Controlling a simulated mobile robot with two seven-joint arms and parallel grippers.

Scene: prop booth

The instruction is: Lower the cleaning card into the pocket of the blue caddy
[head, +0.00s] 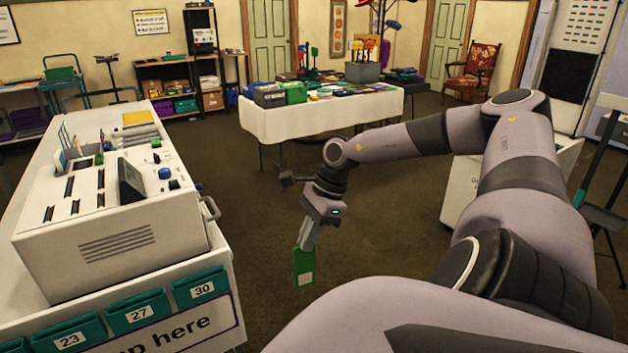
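A green card (304,267) with a white label hangs upright below my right gripper (306,246), over open floor right of the white machine. The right gripper's fingers are shut on the card's top edge. I take this to be the cleaning card, though its print is too small to read. I cannot make out for certain a blue caddy with a pocket in this view. My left gripper is not in view.
The white machine (100,233) with slots, knobs and a side handle stands on a counter at left. Teal numbered pockets (137,313) line the counter's front. A cloth-covered table (330,115) with boxes stands behind. The brown floor (255,215) between is clear.

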